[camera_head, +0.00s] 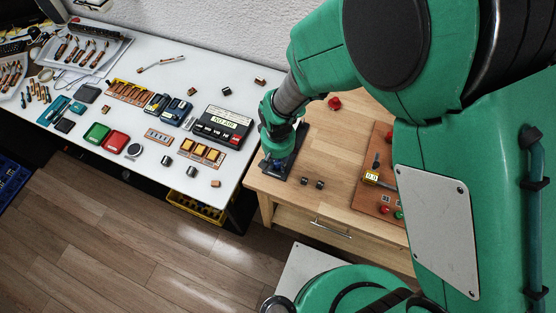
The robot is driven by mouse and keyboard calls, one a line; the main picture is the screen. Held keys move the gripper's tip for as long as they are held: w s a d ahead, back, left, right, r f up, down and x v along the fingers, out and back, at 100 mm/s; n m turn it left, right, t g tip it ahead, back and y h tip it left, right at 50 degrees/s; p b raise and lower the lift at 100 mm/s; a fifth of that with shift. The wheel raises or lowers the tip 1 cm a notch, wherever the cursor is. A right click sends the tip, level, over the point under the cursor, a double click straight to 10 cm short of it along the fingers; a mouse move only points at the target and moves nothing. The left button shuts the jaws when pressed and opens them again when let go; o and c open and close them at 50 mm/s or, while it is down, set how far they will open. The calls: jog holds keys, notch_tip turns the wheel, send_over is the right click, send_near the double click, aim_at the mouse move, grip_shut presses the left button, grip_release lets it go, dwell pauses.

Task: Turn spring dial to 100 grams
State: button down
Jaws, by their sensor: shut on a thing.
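My gripper (275,166) is at the left end of the wooden cabinet top, reaching down onto a dark flat base plate (297,150). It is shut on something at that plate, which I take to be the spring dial. The dial itself is hidden under my gripper and wrist, so its marks and setting cannot be read. The dark plate shows only as a strip to the right of and below my gripper.
Two small dark cylinders (312,183) stand just right of the plate. A red knob (334,103) lies behind. The white table (140,182) at left holds many small parts.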

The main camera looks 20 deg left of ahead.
aim_at(278, 163)
jog(key=shift+m+p, duration=0.3)
jog(key=shift+m, duration=1.2)
jog(key=c, duration=1.5)
grip_release()
jog(key=shift+r, duration=0.1)
notch_tip(278, 163, up, 12)
jog(key=shift+f, duration=0.1)
